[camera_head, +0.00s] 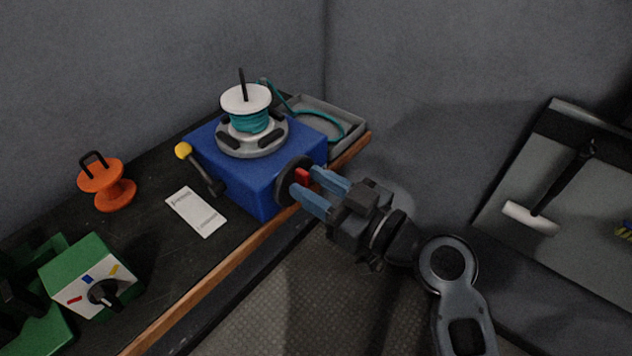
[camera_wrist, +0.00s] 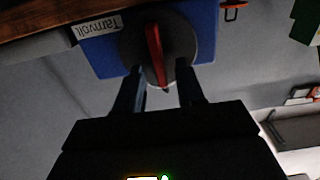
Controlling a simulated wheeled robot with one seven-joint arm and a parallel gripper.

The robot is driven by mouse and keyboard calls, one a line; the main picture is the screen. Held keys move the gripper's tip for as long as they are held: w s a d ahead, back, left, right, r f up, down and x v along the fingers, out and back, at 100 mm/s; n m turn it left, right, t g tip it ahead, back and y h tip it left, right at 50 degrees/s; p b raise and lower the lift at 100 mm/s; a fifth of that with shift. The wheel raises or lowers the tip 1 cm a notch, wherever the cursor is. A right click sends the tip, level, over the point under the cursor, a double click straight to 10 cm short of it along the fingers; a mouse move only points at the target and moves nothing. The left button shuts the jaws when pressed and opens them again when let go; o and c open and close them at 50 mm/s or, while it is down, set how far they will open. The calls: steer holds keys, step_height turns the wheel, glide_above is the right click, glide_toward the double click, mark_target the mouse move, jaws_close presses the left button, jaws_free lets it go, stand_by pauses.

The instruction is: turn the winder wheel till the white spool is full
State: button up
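The winder is a blue box (camera_head: 262,180) on the dark bench, with a yellow-knobbed lever (camera_head: 184,151) at its left. The white spool (camera_head: 245,95) sits upright on top, partly wound with teal cord (camera_head: 249,122). The dark winder wheel (camera_head: 286,187) is on the side facing my gripper, with a red bar (camera_head: 302,176) across it. It also shows in the wrist view (camera_wrist: 180,40), with the red bar (camera_wrist: 154,55) upright there. My gripper (camera_head: 306,181) is open at the wheel, its two blue fingers on either side of the bar with gaps visible.
A grey tray (camera_head: 345,118) lies behind the winder, with cord running to it. A white card (camera_head: 196,211), an orange spool (camera_head: 103,188) and a green box with a black knob (camera_head: 90,277) are on the bench. A wooden edge (camera_head: 215,280) borders it.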

jaws_close()
stand_by(0.3)
stand_by(0.4)
steer(key=shift+w+d+f+m+p, duration=0.15)
steer(key=shift+w+f+m+p, duration=0.1)
steer(key=shift+m, duration=2.7)
steer(key=shift+w+d+f+m+p, duration=0.15)
steer(key=shift+d+f+m, duration=0.1)
steer(key=shift+m, duration=2.65)
steer(key=shift+w+d+f+m+p, duration=0.15)
steer(key=shift+w+f+m, duration=0.1)
steer(key=shift+m, duration=2.7)
steer(key=shift+f, duration=0.1)
